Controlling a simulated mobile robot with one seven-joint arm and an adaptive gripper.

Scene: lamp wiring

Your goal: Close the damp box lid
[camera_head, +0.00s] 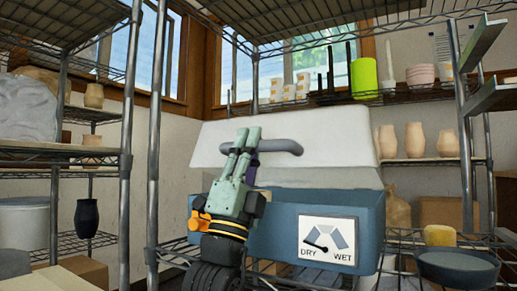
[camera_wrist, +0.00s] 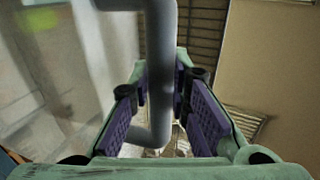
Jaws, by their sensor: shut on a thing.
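The damp box (camera_head: 280,225) is blue, with a DRY/WET dial (camera_head: 326,240) on its front. Its whitish lid (camera_head: 320,142) is above it, with a paler band between the lid's front and the blue body; I cannot tell whether the lid touches the box. The grey bar handle (camera_head: 288,146) runs across the lid's front. My gripper (camera_head: 248,134) is at the handle's left part, its green fingers pointing up. In the wrist view, the handle (camera_wrist: 160,60) passes between the purple pads of my gripper (camera_wrist: 164,75), which is shut on it.
Wire shelving posts (camera_head: 155,130) stand close on the left, and another post (camera_head: 463,120) on the right. Clay vases (camera_head: 414,140) stand on the right shelf. A dark bowl (camera_head: 457,268) and a yellow sponge-like thing (camera_head: 440,235) are at lower right.

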